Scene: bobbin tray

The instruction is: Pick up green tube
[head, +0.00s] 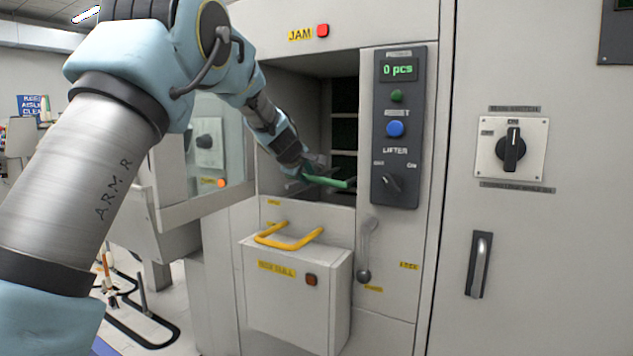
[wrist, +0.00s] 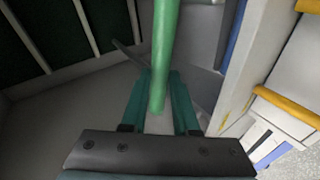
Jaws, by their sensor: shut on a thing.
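The green tube (head: 328,181) shows in the head view at the opening of the machine's recess, lying nearly level and pointing right. In the wrist view the green tube (wrist: 166,50) runs from the top edge down between my fingers. My gripper (head: 311,173) is inside the recess opening and shut on the tube. In the wrist view my gripper (wrist: 162,95) has its two teal fingers on either side of the tube. The tube's far end is cut off in the wrist view.
The recess has dark slots with pale bars (head: 344,130) at its back. A control panel (head: 399,125) reading "0 pcs" stands right of it. A box with a yellow handle (head: 289,236) juts out below. A grey lever (head: 365,250) hangs at lower right. An open clear door (head: 215,145) is at left.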

